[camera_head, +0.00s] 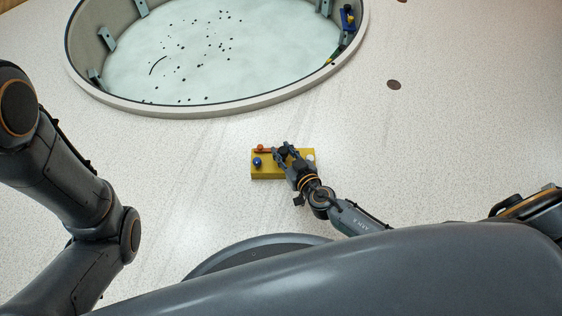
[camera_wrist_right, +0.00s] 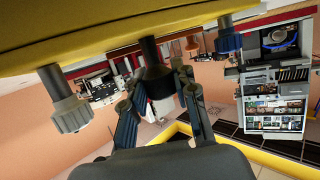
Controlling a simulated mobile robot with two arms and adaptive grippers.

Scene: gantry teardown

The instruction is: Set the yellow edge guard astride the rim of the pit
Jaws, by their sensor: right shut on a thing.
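The yellow edge guard (camera_head: 264,172) is a box-like yellow block with several coloured knobs on top, in front of the pit in the head view. My right gripper (camera_head: 283,154) is shut on its dark middle knob. In the right wrist view, the guard's yellow face (camera_wrist_right: 100,30) fills the top, and the dark knob (camera_wrist_right: 150,55) sits between the fingers. I cannot tell whether the guard touches the floor. The round pit's pale rim (camera_head: 190,113) lies beyond the guard, apart from it. My left gripper is out of view.
The pit has a pale, dark-specked floor (camera_head: 215,55) and wall brackets (camera_head: 107,39). A blue object (camera_head: 347,18) is at its right wall. The pale floor between guard and pit is clear. A brown disc (camera_head: 394,84) lies right. A cabinet (camera_wrist_right: 274,90) shows in the wrist view.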

